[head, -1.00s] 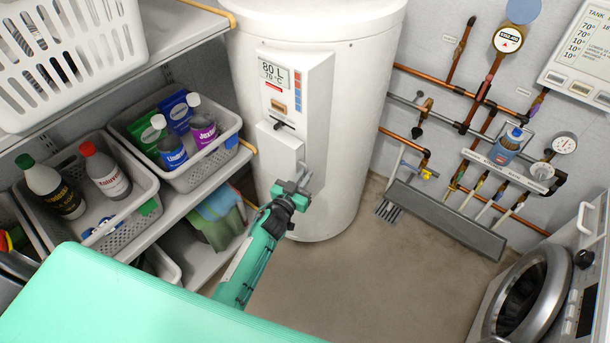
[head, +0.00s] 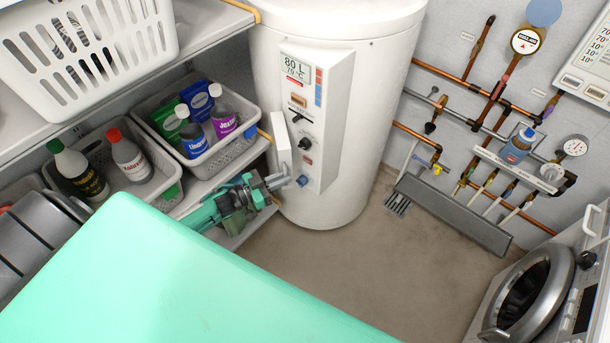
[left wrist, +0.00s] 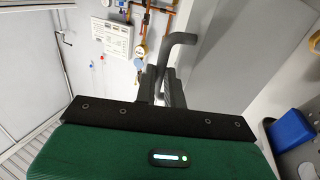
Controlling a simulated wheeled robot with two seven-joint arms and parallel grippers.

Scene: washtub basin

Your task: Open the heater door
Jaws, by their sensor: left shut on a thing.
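The white heater (head: 345,120) stands at the back, with a control panel on its front. Its small heater door (head: 281,145) is swung out to the left and seen nearly edge-on. Dark knobs (head: 305,144) show in the uncovered recess. In the left wrist view, the bent grey handle (left wrist: 181,42) rises from between the dark fingers (left wrist: 166,86), beside the grey door face (left wrist: 235,65). My right gripper is not in view.
Shelves with baskets (head: 203,158) of bottles stand close on the left, beside my left arm. Pipes and gauges (head: 490,110) line the back wall. A washing machine (head: 535,290) is at the lower right. The floor (head: 400,270) between is clear.

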